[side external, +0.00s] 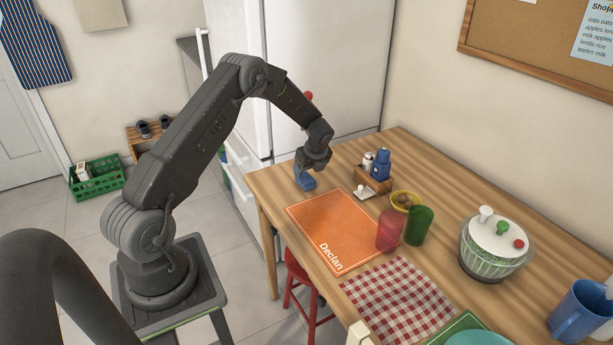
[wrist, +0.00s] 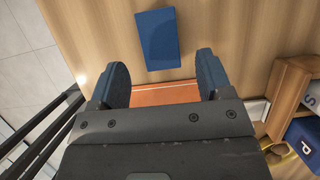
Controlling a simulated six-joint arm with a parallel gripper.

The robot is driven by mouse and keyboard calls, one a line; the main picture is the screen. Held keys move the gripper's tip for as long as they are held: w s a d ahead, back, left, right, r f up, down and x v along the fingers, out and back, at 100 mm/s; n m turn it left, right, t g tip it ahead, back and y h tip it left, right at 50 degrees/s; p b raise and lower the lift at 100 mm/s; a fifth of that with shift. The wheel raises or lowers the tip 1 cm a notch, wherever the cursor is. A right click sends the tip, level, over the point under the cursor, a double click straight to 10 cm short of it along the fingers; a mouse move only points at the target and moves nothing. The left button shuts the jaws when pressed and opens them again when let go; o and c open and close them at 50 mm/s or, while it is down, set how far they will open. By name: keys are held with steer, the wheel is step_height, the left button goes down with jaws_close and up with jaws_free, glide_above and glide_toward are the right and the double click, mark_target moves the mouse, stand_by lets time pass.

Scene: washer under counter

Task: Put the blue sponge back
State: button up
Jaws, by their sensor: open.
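The blue sponge (wrist: 157,38) is a dark blue rectangular block lying on the bare wooden table in the wrist view. My gripper (wrist: 161,78) is open, with its two blue-padded fingers spread apart. The sponge shows ahead of the gap between the fingertips and is not held. In the side external view, my gripper (side external: 305,172) is low over the table's far left part, just beyond the orange placemat (side external: 333,229). Blue shows at its tip there, and I cannot tell fingers from sponge in that view.
A wooden caddy (side external: 373,182) with shakers stands close to the right of my gripper. A small white object (side external: 363,192) lies before it. Red (side external: 390,231) and green (side external: 419,226) cups stand beyond the placemat's right edge, near a yellow bowl (side external: 405,200). The fridge (side external: 322,75) stands behind the table.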

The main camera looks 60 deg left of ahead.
steer(key=s+d+r+n+t+h, duration=0.1)
steer(key=s+d+r+n, duration=0.3)
steer(key=d+r, duration=0.65)
steer(key=s+d+r+n+t, duration=0.2)
steer(key=s+d+r+n, duration=0.2)
steer(key=d+r, duration=0.7)
steer(key=s+d+r+n+t+h, duration=0.1)
steer(key=s+d+r+n, duration=0.2)
steer(key=s, duration=0.6)
steer(key=s+d+r+n+t+h, duration=0.1)
steer(key=s+d+r+n+h, duration=0.1)
steer(key=s+d+r+n, duration=0.2)
steer(key=s+d+n, duration=0.3)
steer(key=s, duration=0.3)
steer(key=shift+d+r+t, duration=0.15)
steer(key=shift+r+t, duration=0.05)
steer(key=shift+t, duration=0.1)
